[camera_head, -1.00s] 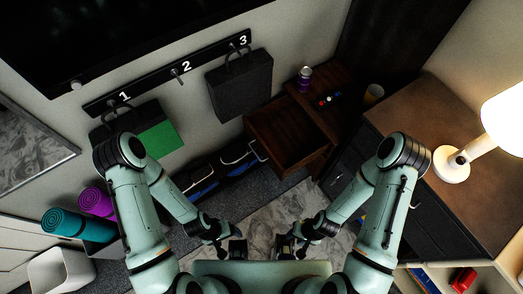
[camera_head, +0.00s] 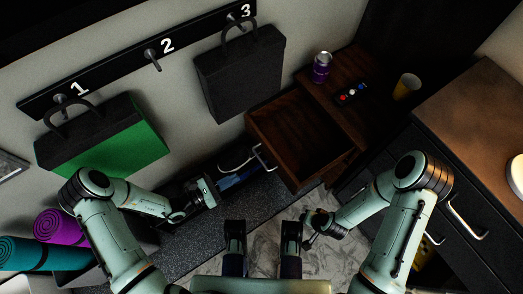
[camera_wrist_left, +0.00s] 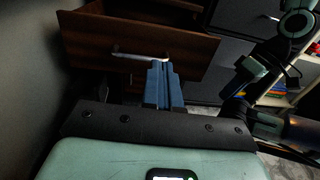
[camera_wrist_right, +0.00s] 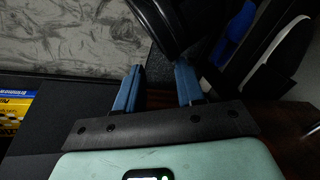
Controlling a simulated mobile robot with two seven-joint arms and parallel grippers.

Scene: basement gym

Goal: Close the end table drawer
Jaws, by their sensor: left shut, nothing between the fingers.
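The dark wooden end table (camera_head: 345,120) stands at the wall in the head view. Its drawer (camera_head: 283,168) is pulled open and looks empty. The pale bar handle (camera_head: 262,157) is on the drawer front. My left gripper (camera_head: 238,178) is shut and empty, just in front of the drawer's handle side. In the left wrist view its closed blue fingers (camera_wrist_left: 163,67) overlap the right end of the handle (camera_wrist_left: 138,56) on the drawer front (camera_wrist_left: 110,35). I cannot tell if they touch. My right gripper (camera_wrist_right: 159,80) is open and empty in the right wrist view, low over the floor.
A purple can (camera_head: 321,67), a remote (camera_head: 351,95) and a yellow cup (camera_head: 406,86) stand on the end table. A dark cabinet (camera_head: 470,160) is at right. Bags (camera_head: 240,75) hang on wall hooks at left. Marble floor (camera_head: 320,262) lies in front.

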